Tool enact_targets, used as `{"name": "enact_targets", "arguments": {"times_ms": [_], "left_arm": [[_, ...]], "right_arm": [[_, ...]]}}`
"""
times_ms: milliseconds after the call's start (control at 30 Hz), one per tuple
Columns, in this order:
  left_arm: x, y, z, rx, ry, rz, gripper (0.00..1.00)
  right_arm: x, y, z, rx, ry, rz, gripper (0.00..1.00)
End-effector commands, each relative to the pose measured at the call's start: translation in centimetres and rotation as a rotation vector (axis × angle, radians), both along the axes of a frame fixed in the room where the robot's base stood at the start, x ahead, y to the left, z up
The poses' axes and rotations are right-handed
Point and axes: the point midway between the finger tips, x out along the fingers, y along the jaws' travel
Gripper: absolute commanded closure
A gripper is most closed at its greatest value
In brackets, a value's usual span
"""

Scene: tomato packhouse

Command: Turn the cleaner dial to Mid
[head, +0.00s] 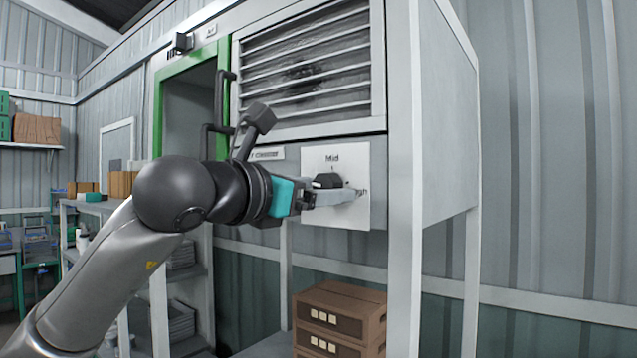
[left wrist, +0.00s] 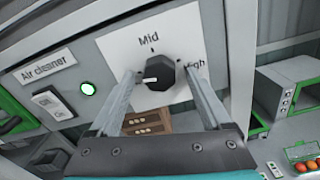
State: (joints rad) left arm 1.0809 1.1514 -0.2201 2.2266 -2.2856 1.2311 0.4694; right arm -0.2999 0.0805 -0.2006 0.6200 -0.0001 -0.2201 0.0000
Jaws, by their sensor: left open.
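The cleaner dial (left wrist: 161,71) is a black knob on a white plate (left wrist: 112,46), with "Mid" printed above it and "High" to its right. In the left wrist view its white pointer mark is on the knob's left side, away from the Mid tick. My left gripper (left wrist: 160,76) is open, with one finger on each side of the dial; I cannot tell whether they touch it. In the head view the dial (head: 327,181) is partly hidden by my left gripper (head: 340,192). My right gripper is not in view.
An "Air cleaner" label (left wrist: 46,65), a lit green lamp (left wrist: 88,88) and a switch (left wrist: 48,101) sit left of the plate. A louvred grille (head: 305,70) is above, a white post (head: 402,150) to the right. Brown crates (head: 340,318) are stacked below.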

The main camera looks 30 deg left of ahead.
Motion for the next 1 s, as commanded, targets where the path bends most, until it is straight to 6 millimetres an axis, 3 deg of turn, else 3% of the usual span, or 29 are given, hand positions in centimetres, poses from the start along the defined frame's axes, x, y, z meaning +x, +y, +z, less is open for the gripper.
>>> {"name": "enact_targets", "arguments": {"times_ms": [200, 900, 1000], "left_arm": [[0.03, 0.0, -0.06, 0.0, 0.001, 0.0, 0.18], [-0.01, 0.01, -0.04, -0.001, 0.001, 0.0, 0.97], [-0.01, 0.0, -0.04, -0.001, 0.001, -0.001, 1.0]], "right_arm": [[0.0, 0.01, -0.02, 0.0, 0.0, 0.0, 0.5], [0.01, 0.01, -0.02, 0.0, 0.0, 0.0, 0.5], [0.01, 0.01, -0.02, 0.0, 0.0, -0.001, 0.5]]}}
